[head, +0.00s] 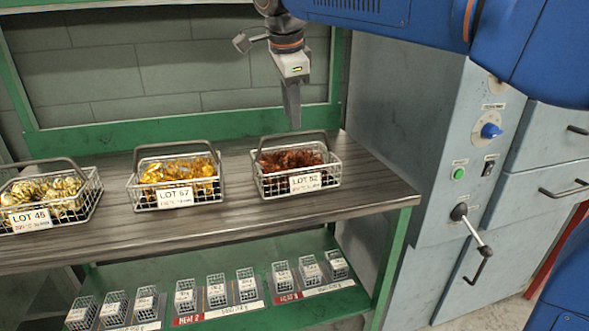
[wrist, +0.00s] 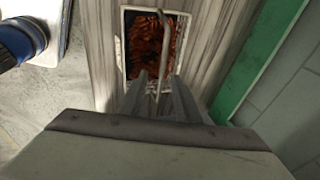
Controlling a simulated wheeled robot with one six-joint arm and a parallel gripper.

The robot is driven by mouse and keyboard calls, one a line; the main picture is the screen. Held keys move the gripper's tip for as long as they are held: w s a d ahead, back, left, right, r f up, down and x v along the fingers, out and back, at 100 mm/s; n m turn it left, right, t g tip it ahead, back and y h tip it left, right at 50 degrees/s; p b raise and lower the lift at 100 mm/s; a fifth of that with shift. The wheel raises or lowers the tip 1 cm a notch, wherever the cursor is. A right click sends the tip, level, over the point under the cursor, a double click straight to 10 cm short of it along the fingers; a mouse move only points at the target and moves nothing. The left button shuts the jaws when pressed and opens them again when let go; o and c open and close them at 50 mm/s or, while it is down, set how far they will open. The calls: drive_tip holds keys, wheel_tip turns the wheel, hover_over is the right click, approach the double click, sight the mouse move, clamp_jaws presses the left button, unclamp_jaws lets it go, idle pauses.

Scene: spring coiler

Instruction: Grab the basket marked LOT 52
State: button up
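The basket marked LOT 52 (head: 305,183) is a wire basket with a dark arched handle and reddish-brown coils inside. It stands at the right end of the wooden shelf. My gripper (head: 292,124) points down just above it, close to the handle's top. In the wrist view the same basket (wrist: 126,88) is below my gripper (wrist: 160,80). The two fingers are apart, and the handle bar appears between them in that view. Whether they touch the handle cannot be told. The basket rests on the shelf.
The basket marked LOT 57 (head: 175,198) with yellow coils stands to the left, and another lot basket (head: 32,219) with pale gold coils is further left. A lower green shelf (head: 240,318) holds several small baskets. A grey cabinet (head: 400,120) with a lever (head: 470,226) stands at right.

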sight(294, 134)
drive_tip(key=shift+w+x, duration=0.15)
drive_tip(key=shift+x, duration=1.75)
drive_tip(key=shift+w+x, duration=0.15)
drive_tip(key=shift+x, duration=1.7)
drive_tip(key=shift+d+r, duration=0.1)
clamp_jaws()
